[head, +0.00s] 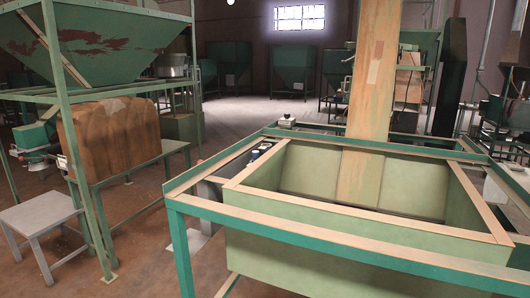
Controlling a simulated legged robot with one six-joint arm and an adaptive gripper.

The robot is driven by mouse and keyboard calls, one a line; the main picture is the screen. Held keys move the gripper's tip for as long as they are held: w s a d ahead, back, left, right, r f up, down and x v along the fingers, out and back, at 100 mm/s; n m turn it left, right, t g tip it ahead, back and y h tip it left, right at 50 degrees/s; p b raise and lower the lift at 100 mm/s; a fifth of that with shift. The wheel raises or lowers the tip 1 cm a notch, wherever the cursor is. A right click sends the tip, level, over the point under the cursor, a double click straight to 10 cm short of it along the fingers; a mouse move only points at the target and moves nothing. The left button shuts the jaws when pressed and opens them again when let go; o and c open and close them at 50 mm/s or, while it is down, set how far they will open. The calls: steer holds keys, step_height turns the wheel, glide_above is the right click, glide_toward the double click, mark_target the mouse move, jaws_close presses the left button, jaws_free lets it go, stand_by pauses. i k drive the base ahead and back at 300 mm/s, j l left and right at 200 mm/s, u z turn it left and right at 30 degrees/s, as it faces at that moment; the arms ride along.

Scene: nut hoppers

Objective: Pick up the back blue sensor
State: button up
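A small blue item (255,155) sits at the left side of the green hopper, beside its wooden rim. It is too small to tell whether it is a sensor. A pale small item (265,147) is right behind it. Another small grey-white device (287,122) sits on the far left corner of the green frame. I cannot tell which of these, if any, is the back blue sensor. My gripper is not in view.
The large open hopper (370,219) with its teal frame (340,251) fills the front right. A wooden chute (374,75) stands in it. A grey stool (42,226) and a brown sack (110,135) are at left. Floor (145,245) between is clear.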

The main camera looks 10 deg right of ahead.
mark_target(255, 155)
steer(key=u, duration=0.2)
steer(key=i+j+u, duration=0.2)
steer(key=j, duration=0.15)
steer(key=j+u, duration=0.2)
steer(key=j, duration=0.2)
steer(key=i+j+u, duration=0.4)
steer(key=j, duration=0.2)
steer(key=i+j+u, duration=0.25)
steer(key=i+j, duration=0.25)
steer(key=i+j+u, duration=0.25)
steer(key=i, duration=0.45)
steer(key=i+l+z, duration=0.15)
steer(key=i+z, duration=0.8)
steer(key=i+j+z, duration=0.45)
steer(key=i, duration=0.15)
steer(key=i+l+z, duration=0.1)
steer(key=i+z, duration=0.5)
steer(key=z, duration=0.15)
steer(key=i+z, duration=0.4)
steer(key=i+j+z, duration=0.15)
steer(key=z, duration=0.25)
steer(key=i, duration=0.1)
